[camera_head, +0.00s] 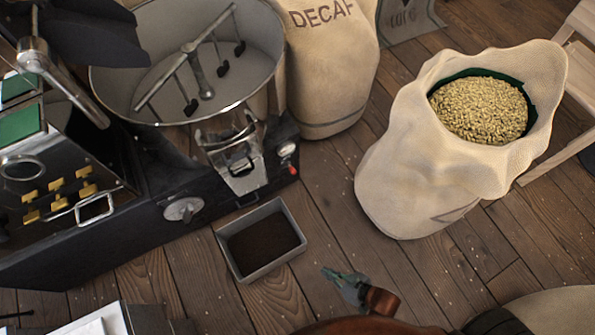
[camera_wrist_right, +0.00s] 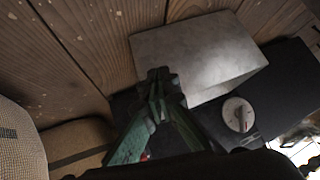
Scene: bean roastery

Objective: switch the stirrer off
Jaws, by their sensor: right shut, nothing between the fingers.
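The stirrer (camera_head: 200,75), a metal bar with dark paddles on a central hub, sits in the round cooling pan (camera_head: 103,100) of the roaster. A round pale dial (camera_head: 183,209) is on the dark front of the machine; it also shows in the wrist view with a red mark (camera_wrist_right: 239,115). My left gripper is not in view.
A grey bin (camera_head: 279,265) with dark contents stands on the floor before the machine; its wall fills part of the wrist view (camera_wrist_right: 185,60). An open sack (camera_head: 405,165) of pale beans stands right, a DECAF sack (camera_head: 330,75) behind. Floor between bin and open sack is clear.

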